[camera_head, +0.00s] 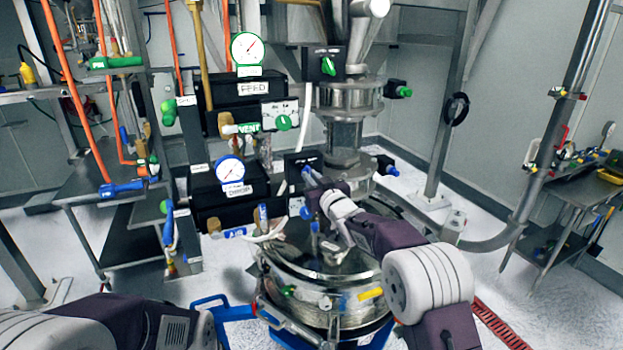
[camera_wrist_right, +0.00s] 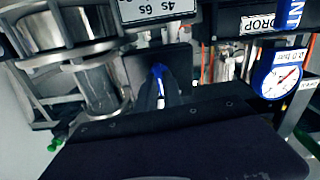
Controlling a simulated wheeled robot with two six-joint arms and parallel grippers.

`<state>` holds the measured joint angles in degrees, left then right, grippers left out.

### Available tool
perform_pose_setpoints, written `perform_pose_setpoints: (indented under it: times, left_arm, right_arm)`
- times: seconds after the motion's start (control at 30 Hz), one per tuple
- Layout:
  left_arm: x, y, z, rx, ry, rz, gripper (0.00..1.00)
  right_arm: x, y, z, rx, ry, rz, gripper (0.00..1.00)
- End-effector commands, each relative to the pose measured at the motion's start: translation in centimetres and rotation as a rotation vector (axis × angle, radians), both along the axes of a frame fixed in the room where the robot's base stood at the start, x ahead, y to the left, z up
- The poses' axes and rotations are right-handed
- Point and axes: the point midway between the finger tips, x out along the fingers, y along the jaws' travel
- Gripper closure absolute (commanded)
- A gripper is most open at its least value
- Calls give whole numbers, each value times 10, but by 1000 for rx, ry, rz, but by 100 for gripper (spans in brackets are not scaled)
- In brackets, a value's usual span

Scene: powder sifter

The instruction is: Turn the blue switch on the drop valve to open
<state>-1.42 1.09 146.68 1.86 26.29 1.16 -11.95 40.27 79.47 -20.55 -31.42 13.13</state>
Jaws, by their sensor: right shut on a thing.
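The blue switch (camera_head: 307,171) is on the front of a black box (camera_head: 296,159) on the steel column, right of the panel labelled DROP. In the right wrist view the blue switch (camera_wrist_right: 158,73) stands in front of a dark plate, with a small white mark near its lower end. My right gripper (camera_head: 318,182) reaches up to the black box from the lower right and is shut on the blue switch; its fingertips are small and partly hidden in the head view. My left arm shows at the lower left, but its gripper is not in view.
The DROP panel (camera_head: 202,188) with a blue-rimmed gauge (camera_head: 230,171) is left of the switch. The FEED panel (camera_head: 227,88) and a box with a green switch (camera_head: 328,66) are higher. A round steel vessel (camera_head: 300,300) stands below my right arm. A blue knob (camera_head: 387,167) is on the column's right.

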Motion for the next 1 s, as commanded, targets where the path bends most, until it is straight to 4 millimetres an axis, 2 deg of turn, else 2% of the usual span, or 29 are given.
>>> perform_pose_setpoints:
  times: [0.5,1.0]
  left_arm:
    - [0,0,8,0,0,0,64]
    - [0,0,12,0,0,0,64]
  right_arm:
    - [0,-1,-1,399,168,0,100]
    - [0,-1,-2,563,237,-1,100]
